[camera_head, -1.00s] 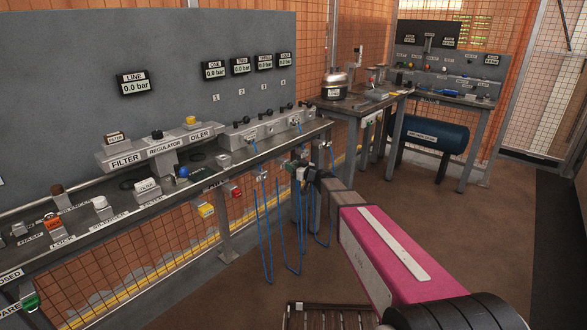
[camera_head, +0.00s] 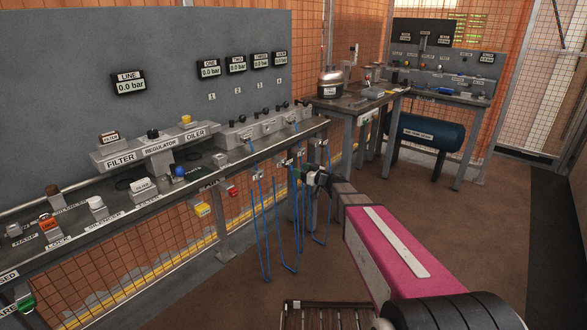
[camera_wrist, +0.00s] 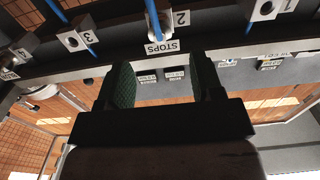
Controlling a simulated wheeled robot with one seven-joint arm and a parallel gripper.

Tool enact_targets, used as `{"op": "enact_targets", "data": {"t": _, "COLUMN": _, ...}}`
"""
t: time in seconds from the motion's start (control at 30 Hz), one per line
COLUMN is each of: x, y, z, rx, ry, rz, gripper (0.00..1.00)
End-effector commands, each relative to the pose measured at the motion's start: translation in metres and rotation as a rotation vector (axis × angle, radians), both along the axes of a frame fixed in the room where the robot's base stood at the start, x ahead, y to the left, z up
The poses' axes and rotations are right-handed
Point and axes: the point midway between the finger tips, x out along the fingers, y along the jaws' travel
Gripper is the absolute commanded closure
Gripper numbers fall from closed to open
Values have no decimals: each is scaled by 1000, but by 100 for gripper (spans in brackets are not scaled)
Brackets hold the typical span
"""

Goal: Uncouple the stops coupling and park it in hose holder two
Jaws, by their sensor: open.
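My gripper (camera_head: 316,178) is open and empty in front of the bench's front edge. In the wrist view its two dark green finger pads (camera_wrist: 163,84) stand well apart. Just beyond them is the white STOPS label (camera_wrist: 163,48), with a blue hose (camera_wrist: 153,17) running down to it. This hose end is at the grey holder block marked 2 (camera_wrist: 167,24), apart from my fingers. I cannot tell how firmly it sits there. Blue hoses (camera_head: 279,225) hang in loops below the bench in the head view.
Holder block 3 (camera_wrist: 73,41) and holder block 1 (camera_wrist: 262,9) flank block 2, each with a blue hose near it. The bench (camera_head: 110,205) carries the filter, regulator and oiler. The brown floor (camera_head: 470,230) to the right is clear.

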Motion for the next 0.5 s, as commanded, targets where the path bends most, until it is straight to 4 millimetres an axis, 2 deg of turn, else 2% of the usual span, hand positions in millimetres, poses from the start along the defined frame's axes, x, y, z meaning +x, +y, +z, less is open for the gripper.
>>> {"op": "enact_targets", "data": {"t": 0.03, "x": -7, "y": -7, "z": 0, "rx": -1, "ry": 1, "rz": -1, "gripper": 40}}
{"op": "enact_targets", "data": {"t": 0.2, "x": -17, "y": -21, "z": 0, "rx": 0, "ry": 0, "rz": 0, "gripper": 40}}
{"op": "enact_targets", "data": {"t": 0.5, "x": -19, "y": -25, "z": 0, "rx": 0, "ry": 0, "rz": 1, "gripper": 40}}
